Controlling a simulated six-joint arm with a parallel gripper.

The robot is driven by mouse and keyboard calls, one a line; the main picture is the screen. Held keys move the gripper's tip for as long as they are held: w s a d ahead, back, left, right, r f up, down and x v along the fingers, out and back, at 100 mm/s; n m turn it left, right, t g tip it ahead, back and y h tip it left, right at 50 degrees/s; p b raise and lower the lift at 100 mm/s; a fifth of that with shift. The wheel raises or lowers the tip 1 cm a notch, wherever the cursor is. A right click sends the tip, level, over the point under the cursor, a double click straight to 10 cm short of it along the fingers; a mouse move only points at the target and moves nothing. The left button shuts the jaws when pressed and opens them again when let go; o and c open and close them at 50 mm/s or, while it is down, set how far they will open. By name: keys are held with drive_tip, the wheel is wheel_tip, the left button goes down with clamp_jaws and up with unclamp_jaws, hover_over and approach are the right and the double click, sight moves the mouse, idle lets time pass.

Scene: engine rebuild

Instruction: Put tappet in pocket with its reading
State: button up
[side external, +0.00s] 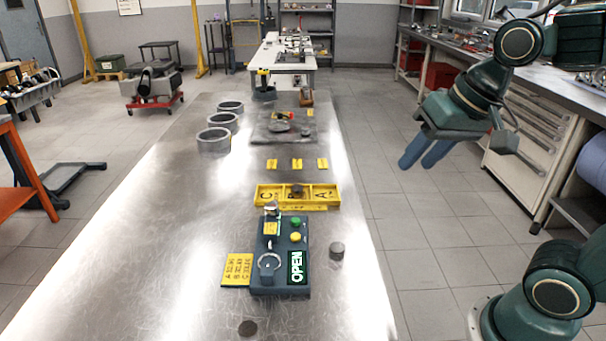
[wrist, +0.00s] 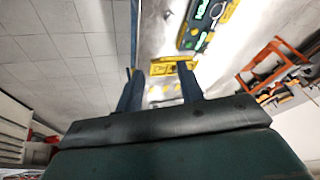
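A grey cylindrical tappet (side external: 336,250) stands on the metal table, right of the gauge box. A dark disc-like tappet (side external: 247,328) lies at the table's front. Another dark tappet (side external: 297,189) is in the middle pocket of the yellow tray (side external: 267,194), whose outer pockets read C and A. The tray also shows in the wrist view (wrist: 172,60). The dark gauge box (side external: 262,284) has a display (side external: 297,266) reading OPEN and a round ring (side external: 269,262). My gripper (side external: 416,164) is open and empty, raised off the table's right side.
A yellow card (side external: 237,269) with A, B, C lines lies left of the gauge box; its figures are too small to read surely. Yellow tags (side external: 297,164), a grey plate (side external: 265,137) and metal rings (side external: 213,140) lie farther back. The table's left front is clear.

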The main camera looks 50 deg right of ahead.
drive_tip(key=s+f+n, duration=0.2)
drive_tip(key=s+n, duration=0.2)
drive_tip(key=s, duration=0.2)
drive_tip(key=shift+d+n, duration=0.15)
drive_tip(key=shift+n, duration=0.25)
drive_tip(key=shift+o, duration=0.4)
drive_tip(key=shift+f, duration=0.1)
drive_tip(key=o, duration=0.7)
drive_tip(key=shift+w, duration=0.15)
drive_tip(key=o, duration=0.6)
drive_tip(key=shift+w+r+m, duration=0.2)
drive_tip(key=shift+w+m, duration=0.1)
drive_tip(key=shift+w, duration=0.15)
drive_tip(key=w+a+f+m+g, duration=0.1)
drive_tip(key=w+m, duration=0.1)
drive_tip(key=w, duration=0.3)
drive_tip(key=w+a+f+m+g, duration=0.1)
drive_tip(key=w+a+m+g, duration=0.1)
drive_tip(key=w, duration=0.3)
drive_tip(key=w+a+f+m+g, duration=0.1)
drive_tip(key=w+a+m+g, duration=0.1)
drive_tip(key=w+m, duration=0.2)
drive_tip(key=shift+w+a+f, duration=0.1)
drive_tip(key=shift+w+f, duration=0.05)
drive_tip(key=shift+w, duration=0.4)
drive_tip(key=shift+w+a+f, duration=0.1)
drive_tip(key=shift+w+f, duration=0.05)
drive_tip(key=shift+w, duration=0.4)
drive_tip(key=shift+f, duration=5)
